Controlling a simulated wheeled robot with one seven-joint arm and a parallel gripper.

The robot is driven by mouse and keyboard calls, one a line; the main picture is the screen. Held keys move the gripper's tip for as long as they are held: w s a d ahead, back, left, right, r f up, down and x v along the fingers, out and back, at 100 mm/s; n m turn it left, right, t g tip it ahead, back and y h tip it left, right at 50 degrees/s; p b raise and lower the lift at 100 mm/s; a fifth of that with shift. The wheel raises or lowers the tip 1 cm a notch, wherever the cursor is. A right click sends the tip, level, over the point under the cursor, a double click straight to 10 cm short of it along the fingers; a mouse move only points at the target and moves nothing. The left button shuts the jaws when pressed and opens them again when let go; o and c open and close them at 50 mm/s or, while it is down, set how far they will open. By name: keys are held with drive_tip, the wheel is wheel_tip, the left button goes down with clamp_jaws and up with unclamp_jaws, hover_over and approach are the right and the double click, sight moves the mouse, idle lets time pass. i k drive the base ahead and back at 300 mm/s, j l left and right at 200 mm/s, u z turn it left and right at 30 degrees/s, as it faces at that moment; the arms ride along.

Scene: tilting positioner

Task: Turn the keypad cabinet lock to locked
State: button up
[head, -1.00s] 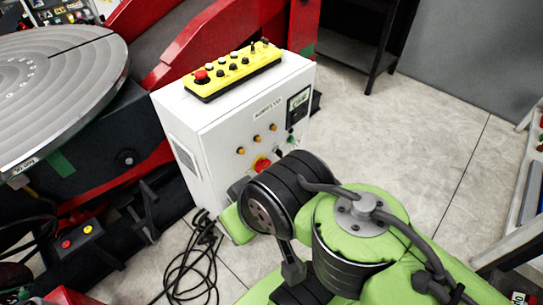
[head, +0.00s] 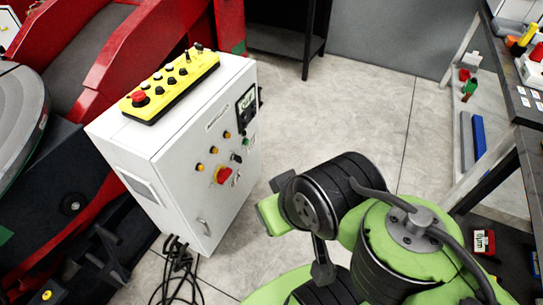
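No keypad and no lock that I can clearly identify show in the head view. A white control cabinet (head: 182,170) stands left of centre. My gripper's fingers do not show.
A yellow button pendant (head: 172,86) lies on the cabinet top. The red positioner frame (head: 130,50) and its round grey table (head: 20,120) are at left. Black cables (head: 180,275) lie on the floor below the cabinet. A workbench (head: 505,90) stands at right. Pale floor (head: 350,100) lies clear between.

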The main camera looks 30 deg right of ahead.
sight(239, 158)
drive_tip(key=z, duration=0.35)
drive_tip(key=i+l+u, duration=0.15)
drive_tip(key=i, duration=0.35)
drive_tip(key=i+l+u, duration=0.15)
drive_tip(key=i+l, duration=0.15)
drive_tip(key=i, duration=0.2)
